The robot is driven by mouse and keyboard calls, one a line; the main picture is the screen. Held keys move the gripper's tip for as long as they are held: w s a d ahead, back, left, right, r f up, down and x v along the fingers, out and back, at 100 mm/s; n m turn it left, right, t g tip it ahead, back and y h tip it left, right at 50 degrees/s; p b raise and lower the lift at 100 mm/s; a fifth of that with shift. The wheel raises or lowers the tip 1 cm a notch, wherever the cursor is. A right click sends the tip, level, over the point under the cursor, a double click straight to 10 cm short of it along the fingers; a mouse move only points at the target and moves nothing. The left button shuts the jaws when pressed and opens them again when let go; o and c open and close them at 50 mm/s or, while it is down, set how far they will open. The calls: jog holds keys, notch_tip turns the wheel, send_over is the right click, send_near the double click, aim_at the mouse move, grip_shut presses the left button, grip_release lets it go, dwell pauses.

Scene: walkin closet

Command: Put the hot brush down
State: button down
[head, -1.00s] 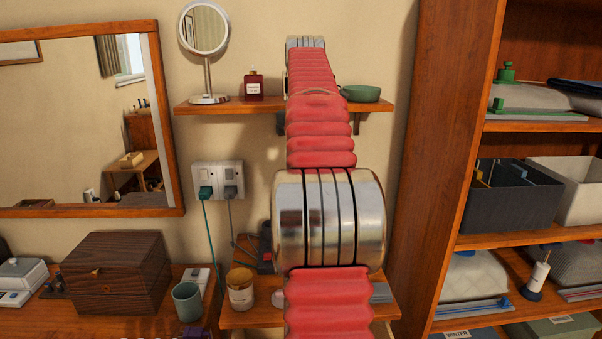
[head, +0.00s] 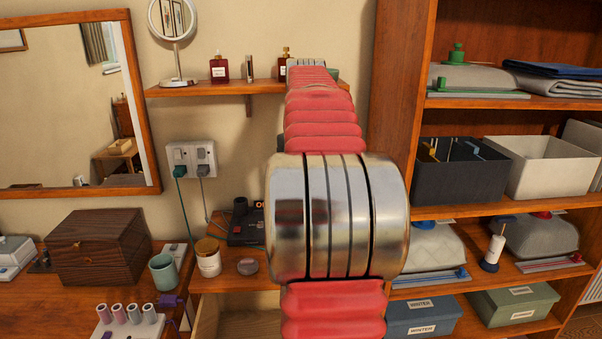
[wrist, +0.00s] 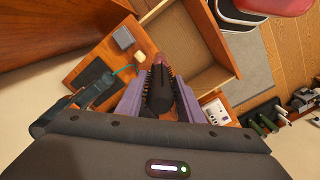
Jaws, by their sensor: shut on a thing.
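My gripper (wrist: 160,75) shows in the wrist view, its purple fingers on both sides of the hot brush (wrist: 158,96). The brush has a dark bristled barrel and points away from the wrist camera, above the wooden side table and its open drawer. It looks clear of the surface, though the height is hard to judge. In the head view my red and silver arm hides the gripper and brush. A dark flat thing (wrist: 96,85) lies on the side table (wrist: 75,64), beside the brush in the wrist view. A teal cable runs close by.
The open drawer (wrist: 198,67) lies beside the brush. A teal mug (head: 163,272) and hair rollers (head: 130,318) stand left.

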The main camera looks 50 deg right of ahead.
jog(key=s+a+f, duration=0.2)
jog(key=s+f, duration=0.1)
jog(key=f, duration=0.5)
jog(key=s+a+f, duration=0.3)
jog(key=s+f, duration=0.1)
jog(key=f, duration=0.5)
jog(key=s+a+f, duration=0.3)
jog(key=f, duration=0.6)
jog(key=shift+s+f, duration=0.25)
jog(key=shift+w, duration=0.15)
